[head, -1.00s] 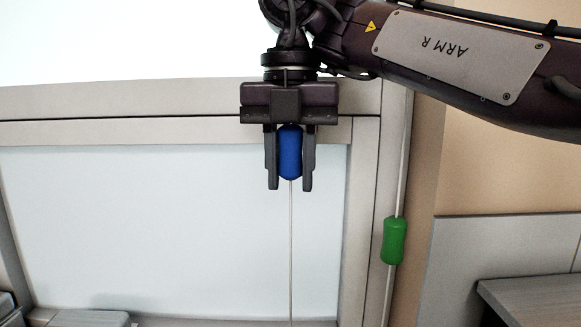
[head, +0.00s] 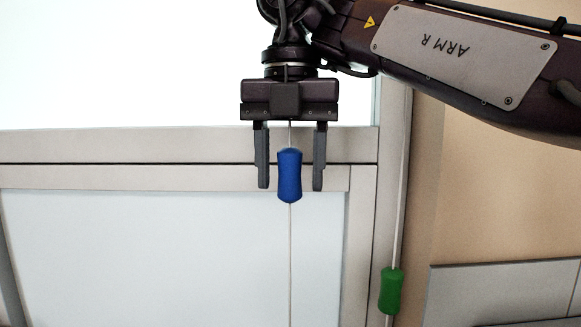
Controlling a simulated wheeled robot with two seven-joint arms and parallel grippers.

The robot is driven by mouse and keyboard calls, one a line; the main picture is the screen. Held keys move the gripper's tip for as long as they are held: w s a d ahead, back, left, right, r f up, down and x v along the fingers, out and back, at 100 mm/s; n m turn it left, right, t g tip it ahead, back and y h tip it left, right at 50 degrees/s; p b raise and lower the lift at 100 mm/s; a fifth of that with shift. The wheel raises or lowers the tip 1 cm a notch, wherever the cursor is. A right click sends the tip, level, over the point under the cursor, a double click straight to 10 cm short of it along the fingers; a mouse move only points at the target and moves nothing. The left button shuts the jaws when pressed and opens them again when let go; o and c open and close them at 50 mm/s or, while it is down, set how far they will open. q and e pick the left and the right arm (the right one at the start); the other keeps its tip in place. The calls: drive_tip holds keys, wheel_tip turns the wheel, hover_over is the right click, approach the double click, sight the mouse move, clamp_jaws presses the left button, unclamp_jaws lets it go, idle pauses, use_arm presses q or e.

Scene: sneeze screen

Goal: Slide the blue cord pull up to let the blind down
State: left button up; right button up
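The blue cord pull (head: 289,175) hangs upright on a thin vertical cord, in front of the rail and the top of the pale panel. My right gripper (head: 291,188) points down from above, with one finger on each side of the pull. Its fingers are open, with a visible gap on both sides, so it does not grip the pull. The cord shows above and below the pull. My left gripper is not in view. I cannot tell which bright surface, if any, is the blind.
A green cord pull (head: 391,290) hangs on another cord at the right, by the frame's upright post (head: 392,200). A grey frame rail (head: 150,145) runs across behind my gripper. A beige wall (head: 490,200) and a grey panel (head: 500,290) are at the right.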

drive_tip(key=shift+w+f, duration=0.2)
drive_tip(key=shift+f, duration=0.05)
drive_tip(key=shift+f, duration=0.1)
